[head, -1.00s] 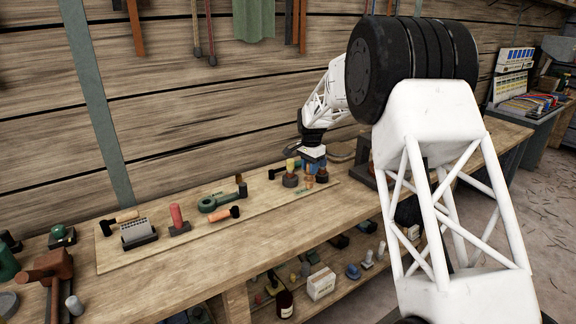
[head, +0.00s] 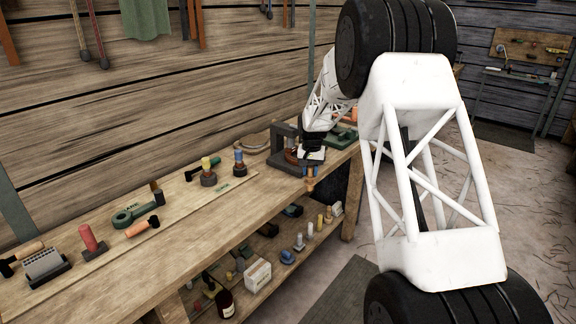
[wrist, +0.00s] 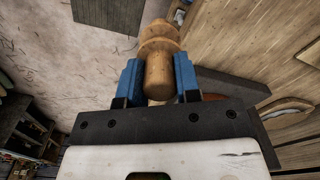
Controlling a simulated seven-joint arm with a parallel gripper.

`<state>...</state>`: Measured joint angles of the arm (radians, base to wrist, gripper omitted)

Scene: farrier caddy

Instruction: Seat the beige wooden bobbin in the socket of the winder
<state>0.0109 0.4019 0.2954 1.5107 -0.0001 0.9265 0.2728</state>
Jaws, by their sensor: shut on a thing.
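The beige wooden bobbin (wrist: 160,62) is between the blue fingers of my gripper (wrist: 158,82) in the wrist view. Its ridged, stepped end points away from the wrist. In the head view my gripper (head: 310,172) is shut on the bobbin (head: 310,185) and holds it near the bench's front edge. A dark upright frame (head: 284,137) with a brown round part, which looks like the winder, stands just left of and behind my gripper. The bobbin appears apart from it. My gripper hides part of this frame, and I cannot make out its socket.
A board (head: 150,225) to the left holds several tools and pegs, among them a red cylinder (head: 89,238) and a green tool (head: 128,216). A green device (head: 343,136) is behind my arm. A lower shelf holds a white box (head: 257,274) and several small items.

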